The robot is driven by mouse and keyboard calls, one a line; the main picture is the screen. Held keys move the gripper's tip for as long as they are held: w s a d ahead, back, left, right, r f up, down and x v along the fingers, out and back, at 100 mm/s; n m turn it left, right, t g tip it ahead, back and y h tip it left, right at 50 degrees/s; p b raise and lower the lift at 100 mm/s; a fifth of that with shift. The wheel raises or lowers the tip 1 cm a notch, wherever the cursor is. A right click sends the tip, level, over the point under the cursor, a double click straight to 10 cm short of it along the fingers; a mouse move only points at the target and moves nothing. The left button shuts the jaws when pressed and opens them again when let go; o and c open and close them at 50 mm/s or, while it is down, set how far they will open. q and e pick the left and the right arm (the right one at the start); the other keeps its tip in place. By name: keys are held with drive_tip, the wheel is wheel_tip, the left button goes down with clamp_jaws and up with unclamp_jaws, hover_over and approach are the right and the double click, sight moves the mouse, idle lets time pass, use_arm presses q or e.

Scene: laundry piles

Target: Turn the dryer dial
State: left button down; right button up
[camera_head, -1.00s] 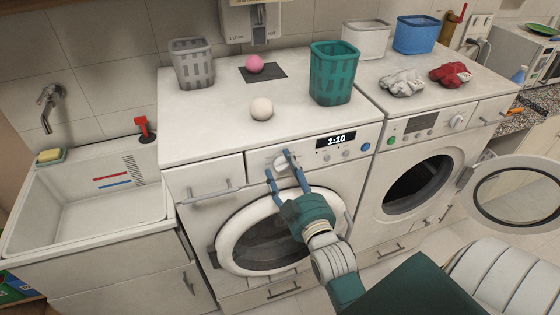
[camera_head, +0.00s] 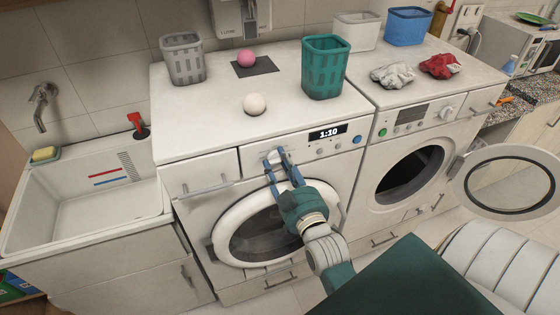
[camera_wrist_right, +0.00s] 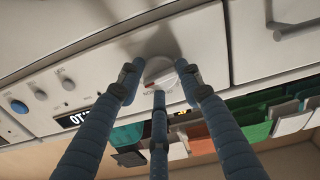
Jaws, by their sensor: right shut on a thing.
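The left machine (camera_head: 235,192) has a closed round door and a lit display (camera_head: 328,132) reading 1:10. Its white dial (camera_head: 269,156) sits on the front panel left of the display. The dial also shows in the right wrist view (camera_wrist_right: 159,72), with a red mark on its face. My right gripper (camera_head: 277,159) reaches up from below in front of the panel. Its blue fingers are closed around the dial, and they partly hide it. In the right wrist view the fingertips (camera_wrist_right: 158,82) surround the dial on both sides and below. My left gripper is not in view.
A second machine (camera_head: 385,140) with its door (camera_head: 510,182) swung open stands to the right. A teal basket (camera_head: 324,68), a pink ball (camera_head: 246,57) and a white ball (camera_head: 255,103) are on top of the left machine. A sink (camera_head: 85,190) is at the left.

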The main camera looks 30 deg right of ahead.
drive_tip(key=o, duration=1.2)
drive_tip(key=shift+w+r, duration=0.1)
drive_tip(key=shift+r, duration=0.15)
drive_tip(key=shift+c, duration=0.2)
drive_tip(key=shift+w+f, duration=0.1)
wheel_tip(320, 180, up, 10)
drive_tip(key=shift+o, duration=0.2)
